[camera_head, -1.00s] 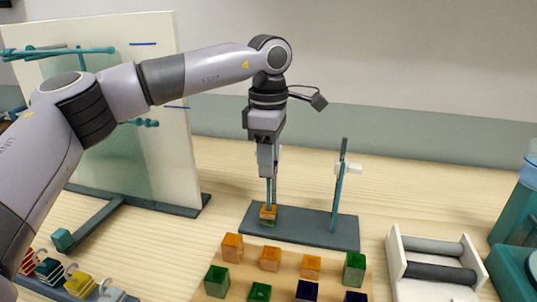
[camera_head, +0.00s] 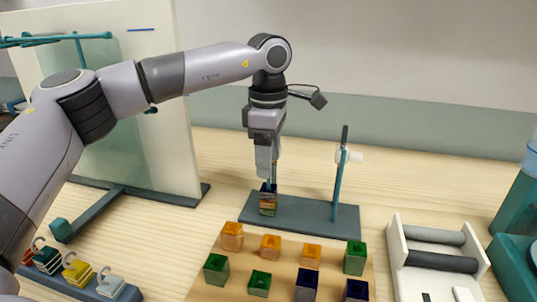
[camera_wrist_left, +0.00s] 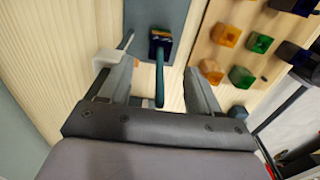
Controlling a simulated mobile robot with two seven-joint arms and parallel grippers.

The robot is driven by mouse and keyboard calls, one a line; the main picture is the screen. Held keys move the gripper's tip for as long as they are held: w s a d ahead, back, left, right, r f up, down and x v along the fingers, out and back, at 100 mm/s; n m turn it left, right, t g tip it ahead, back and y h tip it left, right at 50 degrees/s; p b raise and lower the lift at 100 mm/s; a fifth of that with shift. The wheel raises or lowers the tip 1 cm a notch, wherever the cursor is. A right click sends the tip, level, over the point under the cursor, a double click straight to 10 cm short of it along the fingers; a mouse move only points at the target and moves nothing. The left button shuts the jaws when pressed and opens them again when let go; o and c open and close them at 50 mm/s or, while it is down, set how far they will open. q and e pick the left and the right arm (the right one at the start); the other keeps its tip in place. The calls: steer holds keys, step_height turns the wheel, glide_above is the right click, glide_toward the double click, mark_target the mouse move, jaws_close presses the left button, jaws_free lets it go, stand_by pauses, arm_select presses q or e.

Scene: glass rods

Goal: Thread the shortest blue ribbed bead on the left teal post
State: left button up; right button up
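The left teal post (camera_wrist_left: 160,85) rises from a dark grey base (camera_head: 305,217); in the head view my gripper mostly hides it. A dark blue bead (camera_head: 267,187) is around this post, on top of an orange bead (camera_head: 267,201) and what looks like a green one. The blue bead also shows in the left wrist view (camera_wrist_left: 158,37). My left gripper (camera_head: 268,174) points down just above the stack. In the wrist view its fingers (camera_wrist_left: 160,78) stand apart on either side of the post, with no bead between them. My right gripper is out of view.
A second teal post (camera_head: 337,190) with a white clamp stands at the base's right. A wooden tray (camera_head: 238,272) in front holds orange, green and dark blue beads (camera_head: 307,284). A white roller rack (camera_head: 395,255) is at right, a white panel (camera_head: 165,130) at left.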

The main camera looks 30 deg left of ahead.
arm_select(q)
step_height(320, 180, up, 6)
steer(key=shift+r, duration=0.6)
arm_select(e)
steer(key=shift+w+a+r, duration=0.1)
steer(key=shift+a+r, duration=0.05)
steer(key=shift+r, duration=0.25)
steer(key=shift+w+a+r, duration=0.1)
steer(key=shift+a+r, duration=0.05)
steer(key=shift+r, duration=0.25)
arm_select(q)
steer(key=shift+s, duration=0.1)
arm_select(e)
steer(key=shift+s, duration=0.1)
